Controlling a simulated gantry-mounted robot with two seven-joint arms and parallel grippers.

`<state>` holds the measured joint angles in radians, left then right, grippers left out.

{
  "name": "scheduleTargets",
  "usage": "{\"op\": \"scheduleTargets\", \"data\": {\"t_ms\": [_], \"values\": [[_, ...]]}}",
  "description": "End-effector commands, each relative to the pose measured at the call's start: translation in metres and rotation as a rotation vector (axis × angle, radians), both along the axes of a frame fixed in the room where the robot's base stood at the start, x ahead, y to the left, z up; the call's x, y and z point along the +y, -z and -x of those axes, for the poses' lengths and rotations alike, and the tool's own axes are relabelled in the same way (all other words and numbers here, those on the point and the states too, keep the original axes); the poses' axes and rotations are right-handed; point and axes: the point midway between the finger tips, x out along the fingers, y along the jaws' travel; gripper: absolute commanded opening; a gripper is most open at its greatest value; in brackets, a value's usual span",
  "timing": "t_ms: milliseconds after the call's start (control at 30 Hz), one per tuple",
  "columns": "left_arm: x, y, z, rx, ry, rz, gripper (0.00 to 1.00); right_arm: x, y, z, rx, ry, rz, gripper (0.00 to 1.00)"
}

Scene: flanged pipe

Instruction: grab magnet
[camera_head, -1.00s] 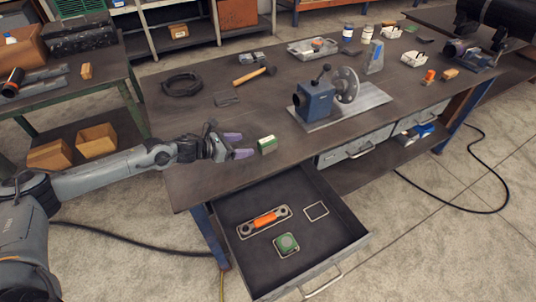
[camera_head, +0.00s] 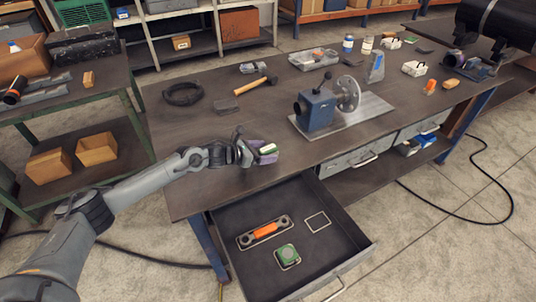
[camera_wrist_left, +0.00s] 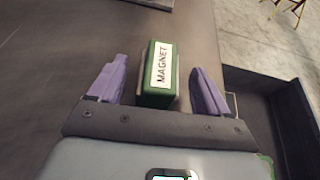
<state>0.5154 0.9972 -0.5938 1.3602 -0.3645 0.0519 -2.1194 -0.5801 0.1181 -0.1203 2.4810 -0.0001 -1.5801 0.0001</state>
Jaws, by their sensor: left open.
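The magnet (camera_wrist_left: 158,75) is a small green block with a white label reading MAGNET. It sits on the workbench between the two purple fingers of my left gripper (camera_wrist_left: 158,88), with a gap to each finger in the left wrist view. My left gripper (camera_head: 263,152) is open around it near the bench's front edge. In the head view the magnet (camera_head: 268,149) is partly hidden by the fingers. My right gripper is not in view.
The open drawer (camera_head: 330,228) below the bench's front edge holds an orange-handled tool (camera_head: 265,231) and a green item (camera_head: 287,256). A blue vise-like fixture (camera_head: 316,110) stands right of the magnet. A hammer (camera_head: 252,86) lies behind. Bare bench top lies left of the gripper.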

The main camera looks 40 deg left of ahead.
Motion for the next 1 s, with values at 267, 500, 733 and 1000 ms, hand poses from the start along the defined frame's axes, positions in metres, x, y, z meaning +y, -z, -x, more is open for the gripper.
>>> {"op": "scheduleTargets", "data": {"t_ms": [267,500,733,1000], "values": [[-0.0048,0.0062,-0.0145,0.000,-0.001,0.000,0.78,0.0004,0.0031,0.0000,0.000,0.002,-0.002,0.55],[-0.0049,0.0061,-0.0142,0.001,-0.001,-0.001,0.67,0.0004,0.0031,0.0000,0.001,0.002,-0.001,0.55],[-0.0049,0.0061,-0.0141,0.001,-0.001,-0.001,0.32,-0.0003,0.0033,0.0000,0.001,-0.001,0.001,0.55],[-0.0047,0.0039,-0.0148,-0.003,-0.001,0.000,0.05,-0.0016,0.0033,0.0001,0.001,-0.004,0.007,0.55]]}}
